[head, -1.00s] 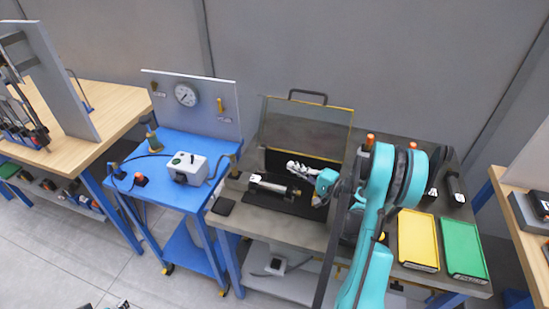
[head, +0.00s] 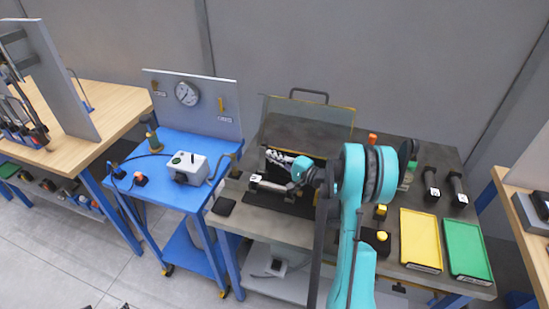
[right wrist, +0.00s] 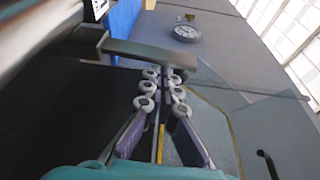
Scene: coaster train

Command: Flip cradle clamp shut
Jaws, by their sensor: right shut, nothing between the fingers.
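The cradle (head: 292,205) stands on the dark bench with a pale and black cylinder (head: 268,184) lying across it. My right gripper (head: 274,156) is just behind the cylinder, its fingers pointing left. In the right wrist view its fingers (right wrist: 163,78) are together and empty. Their tips are close to a grey bar (right wrist: 135,51), which may be the clamp arm. I cannot tell whether they touch it. The clamp's own position is unclear in the head view. Small dark pieces at the bottom edge (head: 88,306) may be my left gripper, too little to read.
A clear guard with a handle (head: 309,93) stands behind the cradle. Yellow (head: 420,238) and green (head: 464,248) trays lie to the right, with dark tools (head: 431,184) behind them. A blue cart (head: 172,190) with a grey box (head: 186,167) stands left.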

